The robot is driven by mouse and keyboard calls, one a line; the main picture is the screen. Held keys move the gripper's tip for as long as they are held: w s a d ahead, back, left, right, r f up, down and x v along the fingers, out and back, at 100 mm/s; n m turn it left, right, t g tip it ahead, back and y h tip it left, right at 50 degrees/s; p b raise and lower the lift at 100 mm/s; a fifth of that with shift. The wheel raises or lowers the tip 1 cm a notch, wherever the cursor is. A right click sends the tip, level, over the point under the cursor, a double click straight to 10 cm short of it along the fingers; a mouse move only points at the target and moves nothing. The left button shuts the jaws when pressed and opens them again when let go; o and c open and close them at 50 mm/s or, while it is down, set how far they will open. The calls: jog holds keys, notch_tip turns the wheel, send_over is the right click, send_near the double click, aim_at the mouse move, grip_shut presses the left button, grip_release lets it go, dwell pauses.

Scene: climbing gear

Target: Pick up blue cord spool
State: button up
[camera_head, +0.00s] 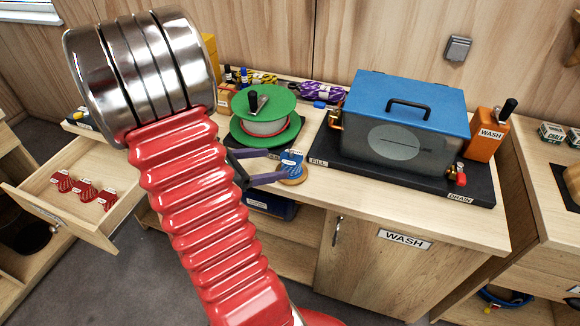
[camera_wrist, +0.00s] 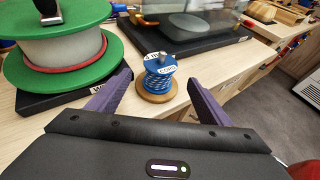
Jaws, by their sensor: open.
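The blue cord spool (camera_head: 291,163) stands upright on a round wooden base near the front edge of the wooden counter. In the wrist view the blue cord spool (camera_wrist: 159,76) stands between and just beyond the tips of my gripper (camera_wrist: 158,82). It has blue-and-white cord and a white label. My gripper (camera_head: 268,167) is open, its two purple fingers apart and pointing at the spool, with nothing held. In the head view my red arm hides part of the gripper and counter.
A large green reel (camera_head: 265,117) on a dark base stands left of the spool.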

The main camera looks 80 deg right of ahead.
aim_at(282, 162)
jog(key=shift+x, duration=3.55)
jog(key=shift+x, duration=2.55)
jog(key=shift+c, duration=0.5)
jog(key=c, duration=1.1)
